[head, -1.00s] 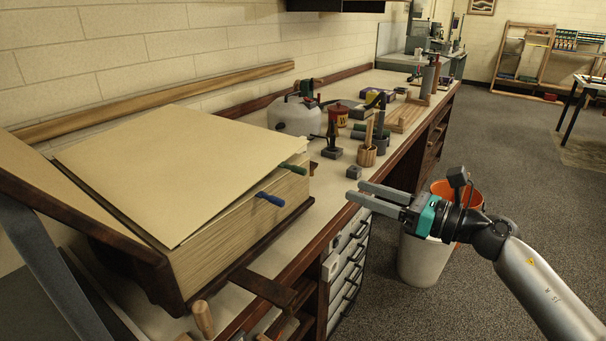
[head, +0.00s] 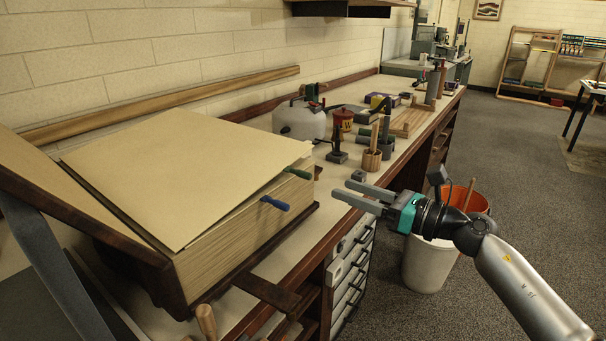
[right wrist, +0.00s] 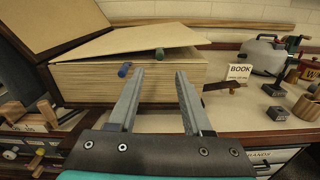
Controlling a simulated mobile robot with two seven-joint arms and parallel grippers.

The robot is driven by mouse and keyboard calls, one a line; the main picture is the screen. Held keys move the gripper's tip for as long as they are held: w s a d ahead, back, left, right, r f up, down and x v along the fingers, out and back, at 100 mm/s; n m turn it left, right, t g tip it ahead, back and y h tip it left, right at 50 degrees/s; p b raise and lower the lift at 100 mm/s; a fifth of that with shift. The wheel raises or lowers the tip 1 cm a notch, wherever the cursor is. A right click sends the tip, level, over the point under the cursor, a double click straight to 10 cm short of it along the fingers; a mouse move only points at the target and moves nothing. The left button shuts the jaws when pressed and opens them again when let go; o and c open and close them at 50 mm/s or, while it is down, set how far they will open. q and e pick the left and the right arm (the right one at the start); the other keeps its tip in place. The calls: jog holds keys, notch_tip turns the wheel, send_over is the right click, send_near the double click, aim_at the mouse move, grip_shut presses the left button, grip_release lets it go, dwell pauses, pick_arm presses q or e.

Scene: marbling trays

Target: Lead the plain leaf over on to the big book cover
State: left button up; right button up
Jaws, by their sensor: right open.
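The big book stands open on the bench, its thick page block (head: 225,245) facing me and its dark-edged cover (head: 75,205) raised at the left. The plain leaf (head: 185,170), a blank tan sheet, lies on top of the block with its near edge lifted a little. A blue tab (head: 274,203) and a green tab (head: 300,175) stick out under that edge. My right gripper (head: 341,189) is open and empty, just right of the book, its fingers pointing at it. In the right wrist view the leaf (right wrist: 135,42) and page block (right wrist: 95,82) are beyond the fingers (right wrist: 155,80). My left gripper is not in view.
A small sign reading BOOK (right wrist: 238,72) stands right of the book. A white jug (head: 300,120), a red tin (head: 343,119) and wooden pots (head: 371,160) stand farther along the bench.

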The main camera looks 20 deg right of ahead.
aim_at(303, 174)
jog(key=shift+x, duration=5.75)
jog(key=shift+c, duration=0.2)
grip_shut()
